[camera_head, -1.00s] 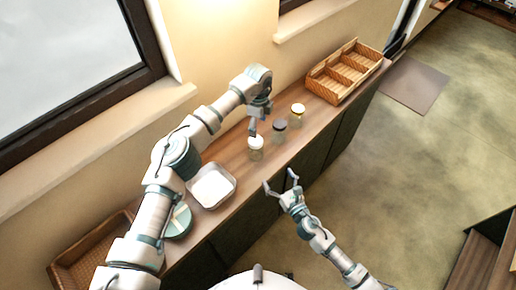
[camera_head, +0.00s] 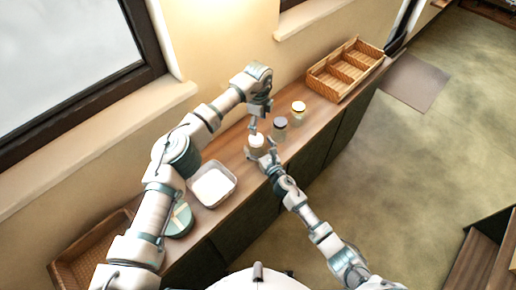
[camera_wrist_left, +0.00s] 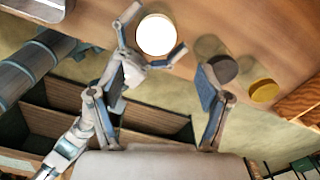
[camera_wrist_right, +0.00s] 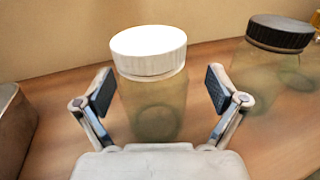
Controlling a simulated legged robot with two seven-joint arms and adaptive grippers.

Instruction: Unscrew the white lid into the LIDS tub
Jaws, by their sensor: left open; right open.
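A clear jar (camera_wrist_right: 152,108) with a white lid (camera_wrist_right: 149,50) stands upright on the wooden counter. The lid also shows from above in the left wrist view (camera_wrist_left: 157,34) and in the head view (camera_head: 256,141). My right gripper (camera_wrist_right: 158,90) is open, with its fingers on either side of the jar below the lid; contact cannot be told. My left gripper (camera_head: 259,125) is open and empty above the jar, pointing down. A white tub (camera_head: 212,186) stands on the counter to the left; I cannot read any label on it.
A jar with a dark lid (camera_head: 280,123) and one with a yellow lid (camera_head: 298,107) stand close beyond the white-lidded jar. A wicker divided basket (camera_head: 345,72) is at the far end. A teal round thing (camera_head: 179,220) and another basket (camera_head: 92,255) are at the near left.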

